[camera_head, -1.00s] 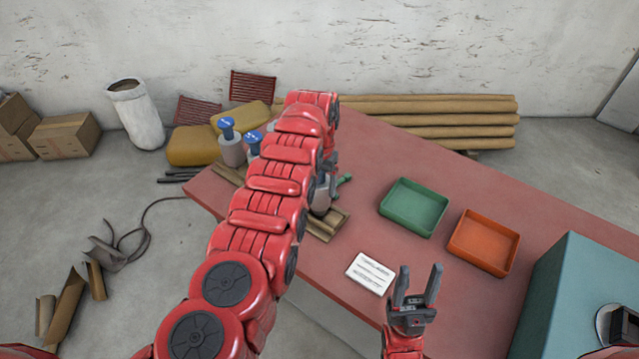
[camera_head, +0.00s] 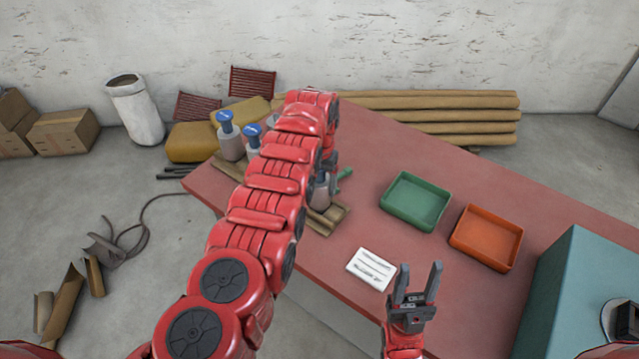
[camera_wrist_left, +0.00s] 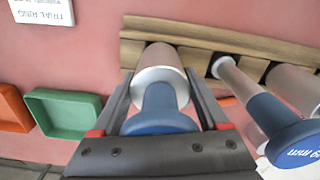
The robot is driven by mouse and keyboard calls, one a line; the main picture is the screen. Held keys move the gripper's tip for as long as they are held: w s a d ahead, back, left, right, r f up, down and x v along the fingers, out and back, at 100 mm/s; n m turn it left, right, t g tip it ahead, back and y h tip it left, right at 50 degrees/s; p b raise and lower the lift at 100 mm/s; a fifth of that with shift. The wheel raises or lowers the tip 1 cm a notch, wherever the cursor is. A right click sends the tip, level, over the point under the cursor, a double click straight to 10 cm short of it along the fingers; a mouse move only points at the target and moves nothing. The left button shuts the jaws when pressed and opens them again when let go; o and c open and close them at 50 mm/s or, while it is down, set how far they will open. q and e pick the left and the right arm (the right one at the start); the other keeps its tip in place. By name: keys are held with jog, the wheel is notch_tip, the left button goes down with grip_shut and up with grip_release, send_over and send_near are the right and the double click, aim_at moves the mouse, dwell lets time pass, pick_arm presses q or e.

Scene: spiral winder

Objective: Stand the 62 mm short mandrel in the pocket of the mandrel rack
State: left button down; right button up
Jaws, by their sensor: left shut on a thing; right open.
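My left gripper (camera_wrist_left: 160,84) is shut on a thick silver mandrel with a blue top (camera_wrist_left: 158,98); the number on it is not readable. In the head view the mandrel's silver body (camera_head: 322,192) shows beside my left arm, which hides most of the gripper (camera_head: 328,162). The wooden mandrel rack (camera_wrist_left: 215,38) lies just beyond the mandrel's lower end in the wrist view, and its near end (camera_head: 328,217) shows in the head view. I cannot tell whether the mandrel is in a pocket or above it. My right gripper (camera_head: 416,288) is open and empty.
A slim mandrel (camera_wrist_left: 240,80) and a thicker one (camera_wrist_left: 292,88) stand at the rack close by on the right. The green tray (camera_head: 415,201), orange tray (camera_head: 486,237) and white card (camera_head: 370,269) lie on the red table. A teal block (camera_head: 575,290) stands at the right.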

pick_arm(q)
grip_release()
jog(key=shift+r, duration=0.15)
jog(key=shift+r, duration=0.35)
notch_tip(320, 180, up, 10)
jog(key=shift+a+f+b, duration=0.1)
jog(key=shift+f+b, duration=0.05)
jog(key=shift+b, duration=0.95)
notch_tip(320, 180, up, 6)
jog(key=p, duration=0.4)
jog(key=shift+f, duration=0.2)
jog(key=shift+s+r+p, duration=0.1)
jog(key=shift+r+p, duration=0.5)
jog(key=shift+r, duration=0.1)
